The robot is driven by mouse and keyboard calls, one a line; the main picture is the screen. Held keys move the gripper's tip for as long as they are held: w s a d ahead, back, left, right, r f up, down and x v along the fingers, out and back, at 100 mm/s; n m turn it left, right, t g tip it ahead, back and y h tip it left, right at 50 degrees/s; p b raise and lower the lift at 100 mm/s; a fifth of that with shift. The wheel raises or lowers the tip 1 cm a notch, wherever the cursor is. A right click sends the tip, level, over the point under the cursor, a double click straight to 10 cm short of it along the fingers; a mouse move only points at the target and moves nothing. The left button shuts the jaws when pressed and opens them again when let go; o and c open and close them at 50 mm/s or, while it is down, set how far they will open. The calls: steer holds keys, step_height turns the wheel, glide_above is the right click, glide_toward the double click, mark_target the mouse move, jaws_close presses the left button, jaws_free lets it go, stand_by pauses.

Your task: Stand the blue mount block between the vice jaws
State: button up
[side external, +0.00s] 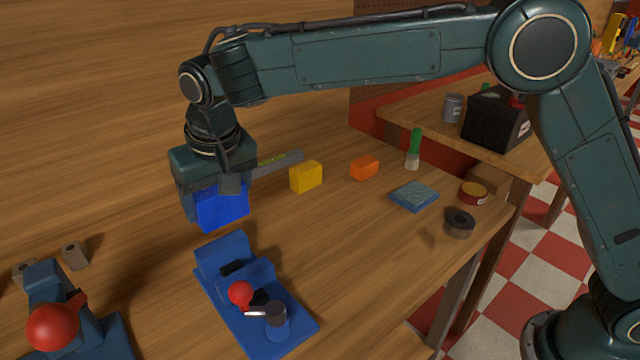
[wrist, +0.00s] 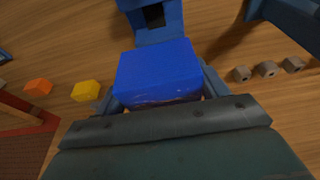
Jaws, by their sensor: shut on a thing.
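The blue mount block (side external: 222,208) is held in my gripper (side external: 212,188), above the wooden bench and just behind the vice in the side view. In the wrist view the block (wrist: 158,72) sits between the two fingers of my gripper (wrist: 160,88). The blue vice (side external: 255,295) stands on the bench, with a red ball (side external: 241,292) on it and a gap between its jaws. Part of the vice (wrist: 155,20) shows beyond the block in the wrist view; the block hides the rest. The block is apart from the jaws in the side view.
A yellow block (side external: 306,177), an orange block (side external: 364,167), a brush (side external: 413,150), a blue-grey pad (side external: 414,196) and a dark roll (side external: 459,223) lie to the right. A second blue device with a red ball (side external: 52,327) stands at front left, near small grey-brown pieces (side external: 75,255).

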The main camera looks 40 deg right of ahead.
mark_target(228, 215)
steer(key=shift+f, duration=6.4)
steer(key=shift+f, duration=0.15)
steer(key=o, duration=1.1)
steer(key=v, duration=1.1)
steer(key=shift+r, duration=0.4)
steer(key=shift+s+r, duration=0.1)
steer(key=shift+r, duration=0.15)
